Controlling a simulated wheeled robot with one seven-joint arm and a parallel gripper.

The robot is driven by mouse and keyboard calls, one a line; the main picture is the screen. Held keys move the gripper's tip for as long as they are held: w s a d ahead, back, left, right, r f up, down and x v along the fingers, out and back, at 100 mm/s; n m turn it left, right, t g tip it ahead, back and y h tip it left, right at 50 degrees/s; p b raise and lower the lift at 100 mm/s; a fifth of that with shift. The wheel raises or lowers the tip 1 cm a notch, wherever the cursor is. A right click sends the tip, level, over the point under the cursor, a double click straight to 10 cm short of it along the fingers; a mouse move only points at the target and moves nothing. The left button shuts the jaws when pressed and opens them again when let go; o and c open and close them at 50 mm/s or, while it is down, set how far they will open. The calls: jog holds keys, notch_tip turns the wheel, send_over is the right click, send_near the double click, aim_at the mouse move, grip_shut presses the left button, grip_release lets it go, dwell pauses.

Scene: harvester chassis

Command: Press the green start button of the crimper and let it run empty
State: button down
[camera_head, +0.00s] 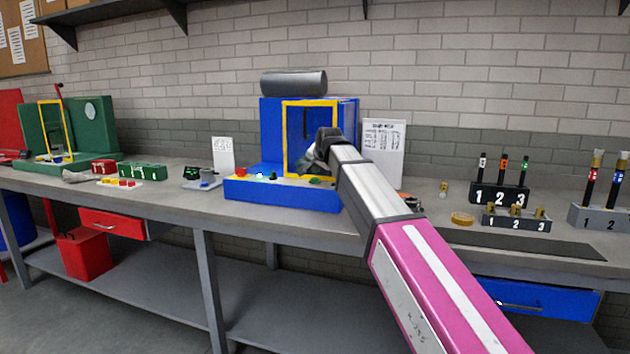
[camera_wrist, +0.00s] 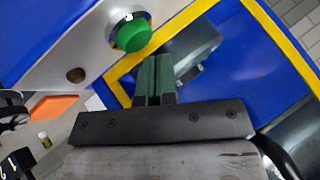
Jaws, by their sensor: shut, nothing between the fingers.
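The crimper (camera_head: 275,192) is a blue machine with a yellow frame around its front opening and a grey cylinder on top. Its green start button (camera_head: 315,180) sits at the right of the front control panel, and it shows large in the wrist view (camera_wrist: 132,36) as a green cap in a metallic ring. My gripper (camera_wrist: 154,60) is shut and empty, its fingers side by side. In the wrist view the fingertips appear just right of and below the button, apart from it in the picture. The head view shows my gripper over the panel, partly hidden by my wrist.
A white printed sheet (camera_head: 384,152) stands right of the crimper. Numbered holders (camera_head: 498,193) and a small yellow dish (camera_head: 462,218) are farther right. A green machine (camera_head: 92,128) stands at the left. The bench front (camera_head: 305,220) before the crimper is clear.

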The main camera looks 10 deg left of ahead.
aim_at(316, 179)
jog(key=shift+f, duration=0.35)
jog(key=shift+f, duration=0.4)
dwell(0.9)
jog(key=shift+r, duration=0.9)
jog(key=shift+r, duration=2.5)
